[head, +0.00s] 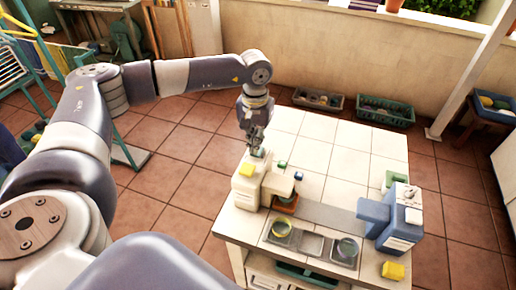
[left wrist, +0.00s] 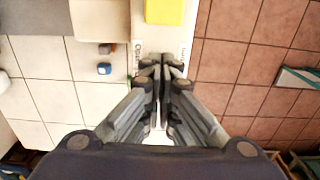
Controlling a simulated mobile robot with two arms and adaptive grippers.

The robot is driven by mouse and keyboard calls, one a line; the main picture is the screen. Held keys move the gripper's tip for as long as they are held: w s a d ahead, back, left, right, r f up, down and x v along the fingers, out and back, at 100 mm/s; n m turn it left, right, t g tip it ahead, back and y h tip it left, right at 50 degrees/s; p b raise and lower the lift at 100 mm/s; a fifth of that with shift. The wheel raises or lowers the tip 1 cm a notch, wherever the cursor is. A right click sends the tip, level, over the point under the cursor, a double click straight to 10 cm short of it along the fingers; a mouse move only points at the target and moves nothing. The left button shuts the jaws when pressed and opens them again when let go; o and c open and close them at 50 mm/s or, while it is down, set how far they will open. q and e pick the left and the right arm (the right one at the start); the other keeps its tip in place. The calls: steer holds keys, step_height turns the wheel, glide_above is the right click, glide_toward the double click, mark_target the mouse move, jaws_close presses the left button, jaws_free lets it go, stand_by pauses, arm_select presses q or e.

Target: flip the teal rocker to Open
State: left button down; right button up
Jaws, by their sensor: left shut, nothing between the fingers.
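My left gripper (head: 255,146) is shut and empty, pointing down at the back end of the cream machine (head: 247,191) on the white-tiled table. A small teal-green patch, likely the rocker (head: 259,153), shows just at the fingertips in the head view. In the left wrist view the shut fingers (left wrist: 161,63) are over the cream top, beside the yellow block (left wrist: 165,11). Printed lettering runs along the left edge of that top, too small to read surely. The fingers hide the rocker there, so its tilt and any contact cannot be told. My right gripper is not in view.
A blue machine (head: 403,218) stands at the table's right, near a yellow block (head: 393,270). Two bowls sit in front. The table's back tiles (head: 330,135) are clear.

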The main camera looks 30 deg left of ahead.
arm_select(q)
steer(key=shift+s+f+b, duration=0.1)
steer(key=shift+f+b, duration=1.1)
steer(key=shift+f, duration=0.2)
stand_by(0.8)
steer(key=shift+r, duration=0.1)
steer(key=shift+r+p, duration=0.65)
steer(key=shift+r, duration=0.2)
steer(key=shift+r+p, duration=1.3)
steer(key=shift+r, duration=1.3)
